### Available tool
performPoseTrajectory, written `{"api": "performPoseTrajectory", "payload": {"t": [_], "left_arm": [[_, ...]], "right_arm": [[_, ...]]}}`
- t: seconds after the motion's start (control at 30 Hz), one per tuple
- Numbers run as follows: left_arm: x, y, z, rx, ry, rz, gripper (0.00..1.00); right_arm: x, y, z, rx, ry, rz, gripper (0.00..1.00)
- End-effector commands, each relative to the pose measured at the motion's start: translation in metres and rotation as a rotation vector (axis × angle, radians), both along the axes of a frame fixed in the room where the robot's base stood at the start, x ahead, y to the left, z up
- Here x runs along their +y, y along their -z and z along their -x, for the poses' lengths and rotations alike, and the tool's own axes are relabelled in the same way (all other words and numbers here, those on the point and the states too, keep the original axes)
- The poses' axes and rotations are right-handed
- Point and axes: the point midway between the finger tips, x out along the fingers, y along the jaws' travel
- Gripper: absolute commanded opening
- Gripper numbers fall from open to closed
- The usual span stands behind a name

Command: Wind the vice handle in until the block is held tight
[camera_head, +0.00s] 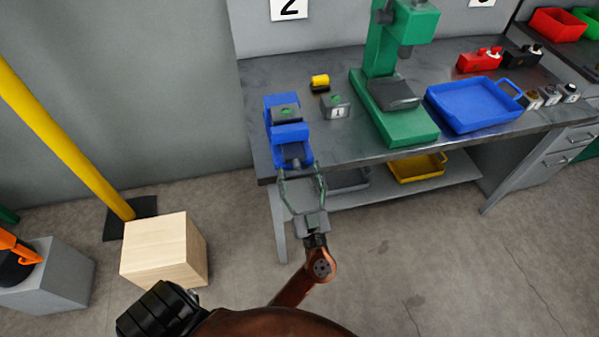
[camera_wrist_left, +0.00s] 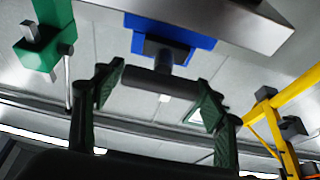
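The blue vice (camera_head: 290,133) stands at the left end of the bench, its front at the bench edge. A grey block with a green mark (camera_head: 287,113) sits between its jaws; I cannot tell whether a gap is left. In the left wrist view the blue vice body (camera_wrist_left: 190,38) is above a dark horizontal handle bar (camera_wrist_left: 160,82). My left gripper (camera_head: 301,174) is in front of the vice, fingers spread wide. In the left wrist view its fingertips (camera_wrist_left: 163,88) are at both ends of the bar; contact is unclear. My right gripper is not in view.
A wooden box (camera_head: 160,252) and a yellow post (camera_head: 65,140) stand left. The floor in front is clear.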

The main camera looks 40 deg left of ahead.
Motion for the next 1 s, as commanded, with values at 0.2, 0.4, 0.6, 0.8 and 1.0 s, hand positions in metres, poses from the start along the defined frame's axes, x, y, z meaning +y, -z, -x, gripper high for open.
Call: {"api": "performPoseTrajectory", "payload": {"t": [0.2,0.4,0.6,0.8,1.0], "left_arm": [[-0.0001,0.0000,0.0000,0.000,0.000,0.000,0.49],[-0.0002,-0.0001,-0.0001,0.000,0.001,0.000,0.36],[-0.0004,-0.0001,-0.0001,0.011,0.002,-0.010,0.36],[-0.0007,0.0000,-0.0003,0.066,0.003,-0.059,0.36],[-0.0011,0.0000,-0.0004,0.178,0.004,-0.156,0.36]], "right_arm": [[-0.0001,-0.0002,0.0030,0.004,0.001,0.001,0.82],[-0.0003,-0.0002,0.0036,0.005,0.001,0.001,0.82],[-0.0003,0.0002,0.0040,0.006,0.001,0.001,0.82],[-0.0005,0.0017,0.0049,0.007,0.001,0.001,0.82],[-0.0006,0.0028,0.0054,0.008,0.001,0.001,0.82]]}}
